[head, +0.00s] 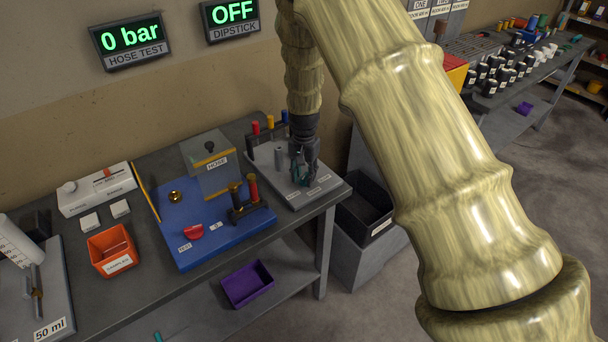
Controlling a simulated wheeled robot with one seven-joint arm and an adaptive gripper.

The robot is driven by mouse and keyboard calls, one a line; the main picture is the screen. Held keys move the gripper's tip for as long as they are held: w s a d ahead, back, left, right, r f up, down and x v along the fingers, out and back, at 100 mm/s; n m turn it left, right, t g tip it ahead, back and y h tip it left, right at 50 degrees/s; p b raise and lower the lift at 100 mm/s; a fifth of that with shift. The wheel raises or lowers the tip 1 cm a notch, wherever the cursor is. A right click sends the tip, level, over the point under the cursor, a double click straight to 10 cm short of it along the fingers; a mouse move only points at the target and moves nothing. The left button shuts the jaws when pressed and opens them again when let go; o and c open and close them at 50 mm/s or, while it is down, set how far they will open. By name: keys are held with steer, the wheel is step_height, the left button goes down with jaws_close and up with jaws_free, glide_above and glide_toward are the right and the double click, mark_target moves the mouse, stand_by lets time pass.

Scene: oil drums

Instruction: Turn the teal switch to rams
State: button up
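The teal switch (301,180) is on a grey panel (280,193) at the right end of the workbench. Only bits of teal show, as my gripper (303,176) is down over it with its dark fingers around or beside it. I cannot tell whether the fingers are closed on the switch or only near it. Small labels lie on the panel in front of the switch, too small to read, so the switch's setting is unclear. A grey cylinder (279,157) stands on the panel just left of my gripper.
Red, yellow and blue-topped posts (270,124) stand behind the panel. A blue board (205,235) with a clear box labelled HOSE (213,180) is to the left. A black bin (365,205) sits right of the bench. Wall displays read 0 bar (130,38) and OFF (231,14).

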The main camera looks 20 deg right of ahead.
mark_target(304, 177)
step_height(304, 177, up, 12)
stand_by(0.7)
steer(key=shift+s+f, duration=0.1)
stand_by(0.3)
